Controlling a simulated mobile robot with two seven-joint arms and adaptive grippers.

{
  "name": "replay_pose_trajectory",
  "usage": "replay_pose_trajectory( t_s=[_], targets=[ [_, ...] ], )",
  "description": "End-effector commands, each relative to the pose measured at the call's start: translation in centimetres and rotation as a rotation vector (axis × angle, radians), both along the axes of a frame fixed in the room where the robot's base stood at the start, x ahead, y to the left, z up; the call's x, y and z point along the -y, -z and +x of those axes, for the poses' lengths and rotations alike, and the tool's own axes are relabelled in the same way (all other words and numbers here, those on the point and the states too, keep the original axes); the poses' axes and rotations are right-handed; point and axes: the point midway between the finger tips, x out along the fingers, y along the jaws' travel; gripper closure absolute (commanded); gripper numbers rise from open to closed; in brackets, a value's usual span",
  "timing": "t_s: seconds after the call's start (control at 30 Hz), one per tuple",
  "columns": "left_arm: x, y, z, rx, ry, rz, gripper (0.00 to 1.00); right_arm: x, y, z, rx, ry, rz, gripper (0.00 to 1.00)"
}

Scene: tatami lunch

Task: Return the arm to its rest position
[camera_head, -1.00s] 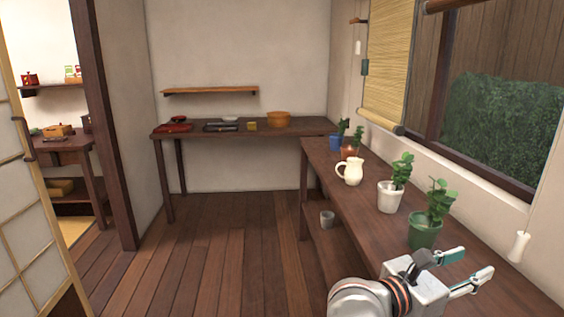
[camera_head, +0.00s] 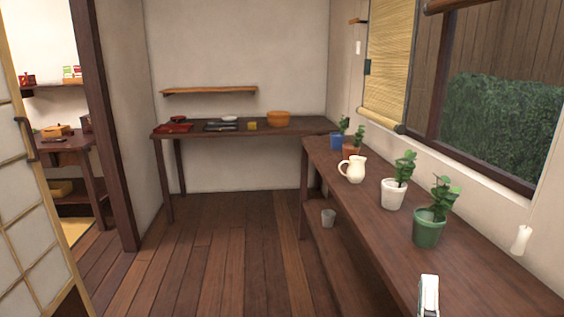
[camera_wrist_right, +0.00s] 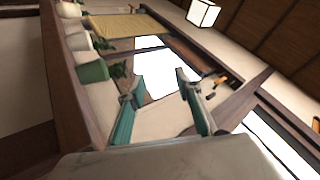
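Only a small pale tip of my right gripper (camera_head: 428,295) shows in the head view, at the bottom edge in front of the long bench (camera_head: 385,235). In the right wrist view, the right gripper (camera_wrist_right: 158,90) has its two teal fingers spread apart with nothing between them. It is tilted towards the window and wall, and the potted plants show at the left of that view. My left gripper is not in view.
On the bench stand a green pot (camera_head: 428,232), a white pot (camera_head: 393,196), a cream jug (camera_head: 352,170), a brown pot (camera_head: 351,151) and a blue pot (camera_head: 337,142). The middle floor is clear.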

Motion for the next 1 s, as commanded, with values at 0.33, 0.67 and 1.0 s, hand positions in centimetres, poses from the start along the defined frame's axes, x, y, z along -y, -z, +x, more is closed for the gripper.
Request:
replay_pose_trajectory(
  t_s=[0.33, 0.67, 1.0],
  targets=[
    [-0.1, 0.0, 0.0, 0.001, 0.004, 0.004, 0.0, -8.9, 18.2, -8.0, -0.627, -0.182, -0.945, 0.66],
    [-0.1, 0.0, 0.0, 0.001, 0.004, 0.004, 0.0, -7.6, 30.5, -19.8, -0.989, -0.37, -1.556, 0.66],
    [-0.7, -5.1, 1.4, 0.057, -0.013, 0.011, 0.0, -6.7, 25.9, -19.0, -0.979, -0.319, -1.6, 0.66]
  ],
)
